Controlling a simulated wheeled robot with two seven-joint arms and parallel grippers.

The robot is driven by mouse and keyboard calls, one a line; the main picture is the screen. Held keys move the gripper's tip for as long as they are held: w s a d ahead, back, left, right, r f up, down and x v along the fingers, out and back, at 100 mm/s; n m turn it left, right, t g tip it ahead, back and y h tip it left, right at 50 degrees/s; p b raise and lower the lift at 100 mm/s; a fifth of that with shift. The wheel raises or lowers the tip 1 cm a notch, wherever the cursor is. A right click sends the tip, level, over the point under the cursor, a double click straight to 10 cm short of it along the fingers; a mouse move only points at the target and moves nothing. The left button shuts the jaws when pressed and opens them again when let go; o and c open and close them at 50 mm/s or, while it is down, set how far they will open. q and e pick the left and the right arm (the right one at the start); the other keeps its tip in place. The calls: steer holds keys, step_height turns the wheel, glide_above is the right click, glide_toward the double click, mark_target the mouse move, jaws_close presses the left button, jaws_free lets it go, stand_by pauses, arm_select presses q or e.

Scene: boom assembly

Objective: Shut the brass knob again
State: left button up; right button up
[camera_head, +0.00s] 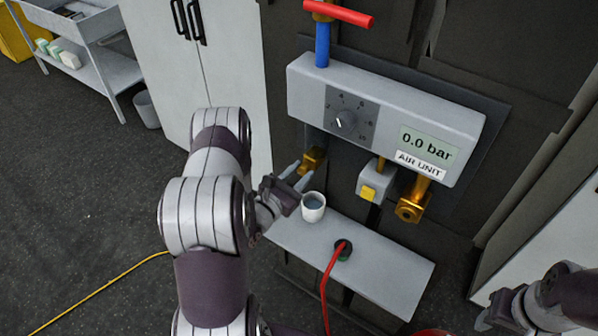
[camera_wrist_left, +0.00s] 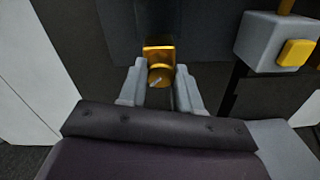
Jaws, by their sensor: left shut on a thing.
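The brass knob (camera_head: 312,160) sits under the left end of the grey air unit (camera_head: 390,115). In the left wrist view the knob (camera_wrist_left: 160,74) shows between the two fingers, with a small pale mark on its face. My left gripper (camera_head: 300,172) is at the knob, its fingers on either side of it and shut on it. Part of the knob is hidden behind the fingers. The air unit's display reads 0.0 bar. My right gripper (camera_head: 484,322) is at the lower right, partly in view, away from the unit; its fingers are not clear.
A white cup (camera_head: 313,207) stands on the grey shelf (camera_head: 385,268) close to my left gripper. A red hose (camera_head: 328,285) meets a dark fitting on the shelf. A yellow button (camera_head: 368,193) and a brass valve (camera_head: 412,205) hang to the right. A red handle (camera_head: 340,13) is above.

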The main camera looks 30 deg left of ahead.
arm_select(q)
steer(key=shift+f+n, duration=0.1)
steer(key=shift+n, duration=0.4)
steer(key=o, duration=1)
steer(key=shift+o, duration=0.2)
steer(key=s+a+b, duration=0.1)
steer(key=s+b, duration=0.2)
steer(key=s, duration=0.9)
steer(key=shift+s+a, duration=0.15)
steer(key=shift+s, duration=0.15)
